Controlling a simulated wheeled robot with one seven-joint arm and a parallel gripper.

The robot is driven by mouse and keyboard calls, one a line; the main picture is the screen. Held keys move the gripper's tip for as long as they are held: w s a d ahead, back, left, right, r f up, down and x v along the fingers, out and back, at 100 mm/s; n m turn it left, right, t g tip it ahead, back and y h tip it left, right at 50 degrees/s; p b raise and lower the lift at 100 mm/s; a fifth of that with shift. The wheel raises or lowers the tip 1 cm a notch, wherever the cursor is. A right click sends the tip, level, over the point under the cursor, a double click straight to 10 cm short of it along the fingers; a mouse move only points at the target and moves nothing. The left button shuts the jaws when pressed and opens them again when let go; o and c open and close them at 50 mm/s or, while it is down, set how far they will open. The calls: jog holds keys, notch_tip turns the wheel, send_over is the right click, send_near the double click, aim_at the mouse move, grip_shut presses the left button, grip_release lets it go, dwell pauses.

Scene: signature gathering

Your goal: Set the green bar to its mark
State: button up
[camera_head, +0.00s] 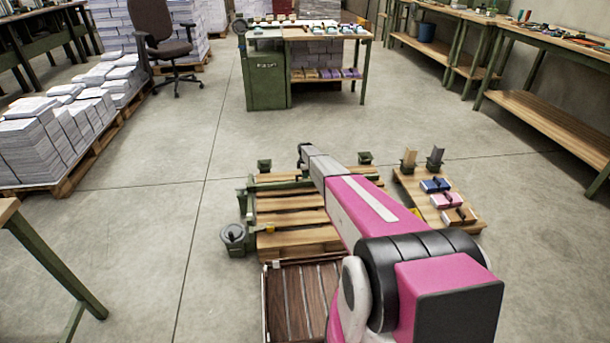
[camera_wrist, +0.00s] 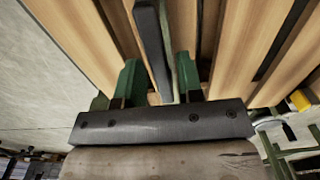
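A green bar (camera_head: 284,188) lies across the far part of the slatted wooden bench (camera_head: 290,218) in the head view. My arm covers its right part. No mark can be made out. My gripper (camera_wrist: 158,78) shows two green fingers standing apart, pointing at the slats in the wrist view. A dark grey bar (camera_wrist: 150,35) runs lengthwise between and beyond them; I cannot tell whether they touch it. In the head view the fingers are hidden behind my arm.
A dark slatted tray (camera_head: 302,302) stands in front of the bench. A low side table (camera_head: 416,202) at right holds a blue block (camera_head: 435,185), a pink block (camera_head: 446,200) and a brown block (camera_head: 459,216). A round fitting (camera_head: 233,234) sticks out left.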

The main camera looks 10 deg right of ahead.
grip_shut()
jog(key=shift+s, duration=0.1)
jog(key=s, duration=1.7)
jog(key=shift+s, duration=0.4)
jog(key=shift+r, duration=0.1)
jog(key=shift+o, duration=1.6)
grip_release()
